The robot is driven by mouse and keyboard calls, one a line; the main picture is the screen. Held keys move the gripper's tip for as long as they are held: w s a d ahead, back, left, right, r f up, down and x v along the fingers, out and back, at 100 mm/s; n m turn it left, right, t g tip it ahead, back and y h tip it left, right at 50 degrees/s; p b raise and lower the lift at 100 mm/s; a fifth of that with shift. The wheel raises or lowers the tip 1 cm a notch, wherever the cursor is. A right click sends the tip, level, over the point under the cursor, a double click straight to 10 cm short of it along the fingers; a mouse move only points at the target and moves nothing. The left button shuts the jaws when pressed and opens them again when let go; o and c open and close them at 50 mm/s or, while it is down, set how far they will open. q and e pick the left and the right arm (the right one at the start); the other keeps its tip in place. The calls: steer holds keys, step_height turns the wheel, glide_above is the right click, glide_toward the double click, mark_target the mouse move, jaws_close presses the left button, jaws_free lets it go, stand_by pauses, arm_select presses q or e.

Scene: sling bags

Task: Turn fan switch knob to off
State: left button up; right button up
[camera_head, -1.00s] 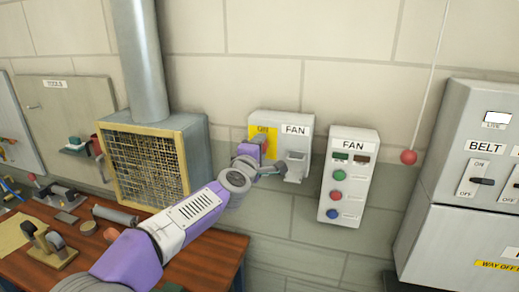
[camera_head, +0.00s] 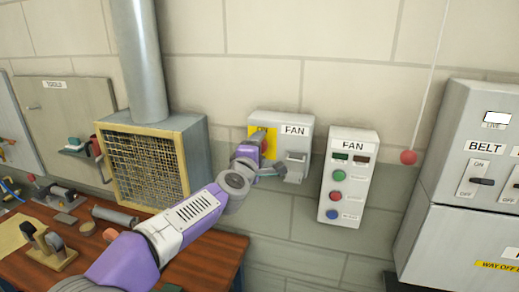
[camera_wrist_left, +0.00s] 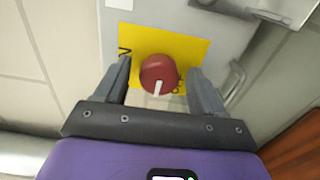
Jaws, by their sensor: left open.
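The fan switch box (camera_head: 294,120) is grey, labelled FAN, and fixed to the wall. On its left part is a yellow plate (camera_wrist_left: 195,48) with a red round knob (camera_wrist_left: 158,72). The knob has a white pointer line that faces the bottom of the left wrist view. My left gripper (camera_wrist_left: 160,82) is open, with one finger on each side of the knob; I cannot tell whether they touch it. In the head view my left gripper (camera_head: 262,152) covers most of the knob and part of the yellow plate. My right gripper is not in view.
A grey hasp (camera_head: 295,165) sticks out at the box's right side. A FAN button panel (camera_head: 348,180) hangs further right, then a red pull ball (camera_head: 408,157) and a BELT cabinet (camera_head: 470,130). A mesh-fronted duct box (camera_head: 150,165) stands left, on the workbench (camera_head: 215,255).

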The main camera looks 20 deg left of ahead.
arm_select(q)
steer(key=s, duration=0.7)
steer(key=shift+b, duration=0.3)
steer(key=shift+a, duration=0.1)
